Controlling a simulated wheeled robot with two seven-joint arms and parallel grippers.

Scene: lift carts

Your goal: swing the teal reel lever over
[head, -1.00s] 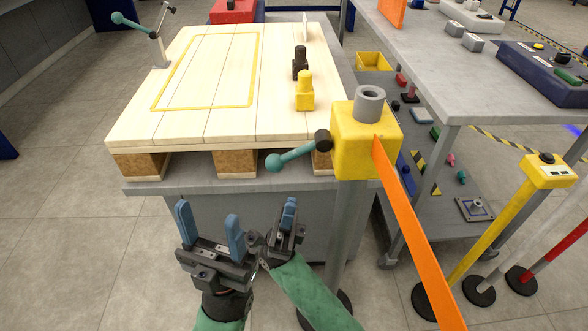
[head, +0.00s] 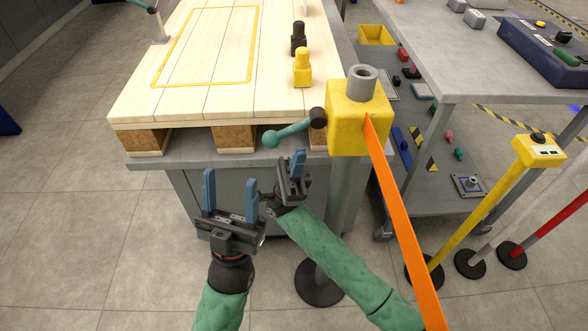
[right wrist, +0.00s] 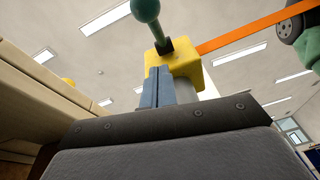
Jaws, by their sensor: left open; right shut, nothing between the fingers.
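The teal reel lever (head: 287,134) sticks out to the left from a black hub on the side of the yellow reel box (head: 347,125), its ball end lowest and leftmost. In the right wrist view the lever's ball (right wrist: 146,10) shows above the yellow box (right wrist: 172,66). My right gripper (head: 297,164) is shut and empty, just below the lever and apart from it; its blue fingers (right wrist: 158,88) also show in the right wrist view. My left gripper (head: 230,196) is open and empty, to the left of and lower than the right one.
An orange belt (head: 402,220) runs from the reel box toward the front right. A wooden pallet (head: 130,105) on a grey cart stands behind, with a yellow block (head: 302,68) on it. A yellow post (head: 480,220) stands at right.

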